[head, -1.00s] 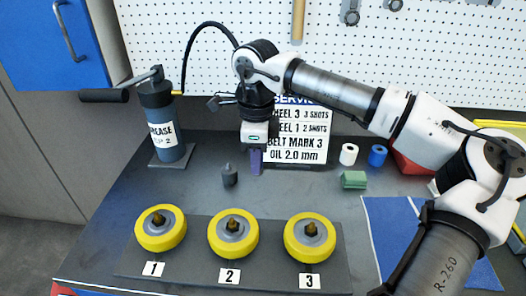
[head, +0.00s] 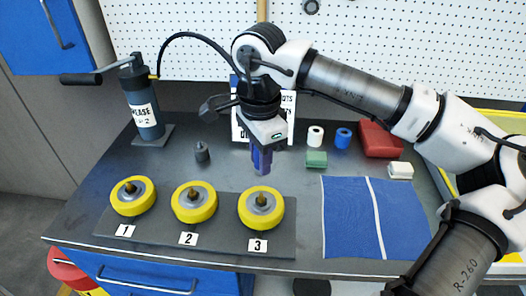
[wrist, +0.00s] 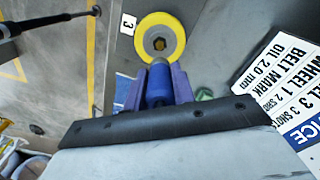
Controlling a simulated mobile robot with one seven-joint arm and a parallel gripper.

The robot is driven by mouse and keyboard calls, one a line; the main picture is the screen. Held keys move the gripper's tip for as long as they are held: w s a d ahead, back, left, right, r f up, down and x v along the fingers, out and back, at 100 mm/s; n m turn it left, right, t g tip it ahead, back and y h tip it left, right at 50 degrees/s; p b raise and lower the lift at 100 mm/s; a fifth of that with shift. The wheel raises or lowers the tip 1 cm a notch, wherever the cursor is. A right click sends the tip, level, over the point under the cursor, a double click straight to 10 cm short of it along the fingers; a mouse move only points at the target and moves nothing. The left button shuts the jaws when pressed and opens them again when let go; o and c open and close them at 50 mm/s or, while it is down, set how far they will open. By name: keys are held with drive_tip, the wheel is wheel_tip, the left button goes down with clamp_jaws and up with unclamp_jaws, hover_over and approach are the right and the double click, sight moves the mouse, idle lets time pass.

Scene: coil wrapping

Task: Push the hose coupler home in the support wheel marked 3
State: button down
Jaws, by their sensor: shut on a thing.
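The support wheel marked 3 (head: 275,214) is the rightmost of the yellow wheels, with a brass-coloured fitting at its grey hub. It also shows in the wrist view (wrist: 176,29), straight beyond my fingertips. My gripper (head: 262,168) points down just behind wheel 3 and above the bench, apart from the wheel. In the wrist view its purple fingers (wrist: 160,72) are shut on a blue cylindrical piece, apparently the hose coupler (wrist: 158,90). The black hose (head: 190,36) arcs from the grease pump (head: 146,112) to behind my arm, where its end is hidden.
Wheels 1 (head: 133,209) and 2 (head: 194,215) sit left on the same dark plate (head: 222,240). A dark grey fitting (head: 202,152) stands behind them. A blue mat (head: 345,215) lies right; a green block (head: 316,159) and small rolls stand behind it. A sign stands behind my gripper.

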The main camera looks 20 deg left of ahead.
drive_tip(key=shift+f+b, duration=0.1)
drive_tip(key=shift+b, duration=0.25)
drive_tip(key=b, duration=0.5)
hover_over(261, 194)
wheel_tip(261, 194, down, 6)
drive_tip(key=shift+r, duration=0.15)
drive_tip(key=shift+b, duration=0.6)
idle(2.0)
drive_tip(key=shift+f+b, duration=0.3)
drive_tip(key=shift+f, duration=0.15)
drive_tip(key=shift+f+b, duration=0.8)
drive_tip(key=shift+f, duration=0.15)
drive_tip(key=c, duration=1.1)
unclamp_jaws()
drive_tip(key=shift+r, duration=0.1)
wheel_tip(261, 194, up, 14)
drive_tip(key=shift+f+b, duration=0.1)
drive_tip(key=shift+b, duration=0.35)
